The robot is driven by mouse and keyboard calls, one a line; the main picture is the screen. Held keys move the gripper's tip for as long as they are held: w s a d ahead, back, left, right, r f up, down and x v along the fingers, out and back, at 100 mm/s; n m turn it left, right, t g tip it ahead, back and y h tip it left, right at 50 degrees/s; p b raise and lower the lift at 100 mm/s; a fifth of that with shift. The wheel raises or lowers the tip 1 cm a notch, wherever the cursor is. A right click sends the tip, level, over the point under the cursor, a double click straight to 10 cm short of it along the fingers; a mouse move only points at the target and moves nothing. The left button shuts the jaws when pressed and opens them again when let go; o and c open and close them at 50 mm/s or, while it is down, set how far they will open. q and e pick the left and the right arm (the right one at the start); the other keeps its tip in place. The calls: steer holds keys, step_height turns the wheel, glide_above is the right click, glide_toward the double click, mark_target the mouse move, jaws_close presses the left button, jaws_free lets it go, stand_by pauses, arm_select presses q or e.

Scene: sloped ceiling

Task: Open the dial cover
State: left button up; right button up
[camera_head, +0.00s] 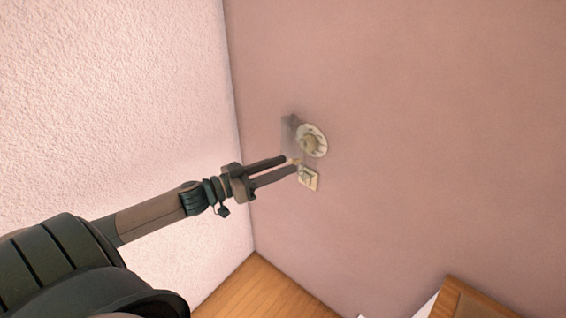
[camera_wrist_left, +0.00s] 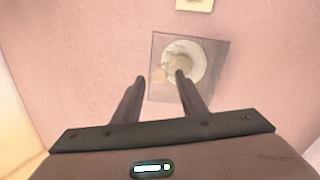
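The dial (camera_head: 315,138) is a round cream plate with a knob on the pink wall. It also shows in the left wrist view (camera_wrist_left: 195,58). A see-through greyish cover (camera_head: 290,132) stands at the dial's left side in the head view. In the left wrist view the square cover (camera_wrist_left: 218,52) overlaps the dial; its exact angle is hard to tell. My left gripper (camera_head: 291,163) is open at the cover's lower edge, and its fingers also show in the wrist view (camera_wrist_left: 160,76). A small cream piece lies between the fingertips; contact is unclear. My right gripper is not in view.
A small square cream switch plate (camera_head: 309,179) is on the wall just below the dial, close to my fingertips. A textured pale wall (camera_head: 120,90) meets the pink wall at a corner on the left. Wooden furniture (camera_head: 470,302) stands at the lower right.

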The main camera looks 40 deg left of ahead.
arm_select(q)
steer(key=shift+w+d, duration=0.25)
steer(key=shift+w, duration=0.2)
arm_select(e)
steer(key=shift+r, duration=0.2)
arm_select(q)
jaws_close()
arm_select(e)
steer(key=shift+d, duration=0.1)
arm_select(q)
steer(key=shift+a, duration=0.15)
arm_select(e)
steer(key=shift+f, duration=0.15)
